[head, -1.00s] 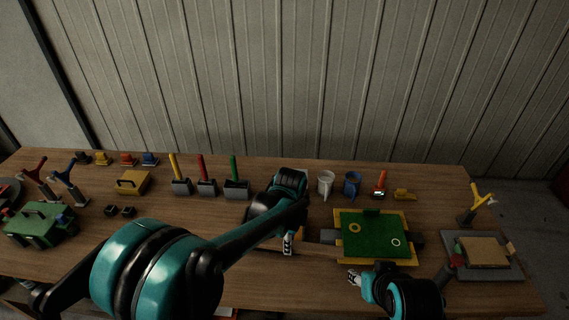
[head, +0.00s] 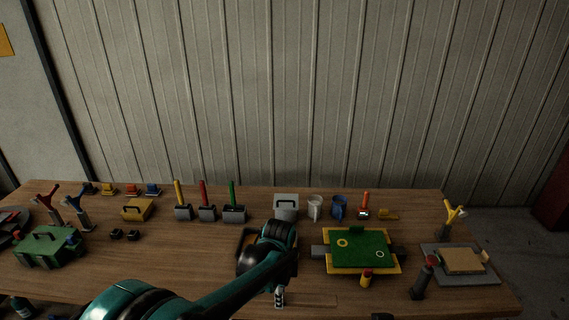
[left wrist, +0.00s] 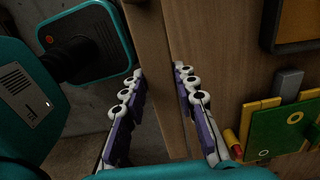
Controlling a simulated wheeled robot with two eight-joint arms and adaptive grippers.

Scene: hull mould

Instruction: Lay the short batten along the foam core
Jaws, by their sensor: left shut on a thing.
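My left gripper (head: 280,297) is low near the front of the table, left of the green mould. It is shut on a thin wooden strip, which looks like the short batten (head: 318,299). In the left wrist view the batten (left wrist: 152,50) runs lengthwise between the two rows of fingers (left wrist: 160,92). The tan foam core (head: 460,261) lies on a grey board (head: 432,260) at the right, apart from the gripper. My right gripper is out of view.
The green mould (head: 362,246) on its yellow base lies between the left gripper and the foam core. A red-and-yellow cylinder (head: 366,279) and a dark red-topped tool (head: 422,279) stand before them. A yellow forked stand (head: 453,214) is behind the board.

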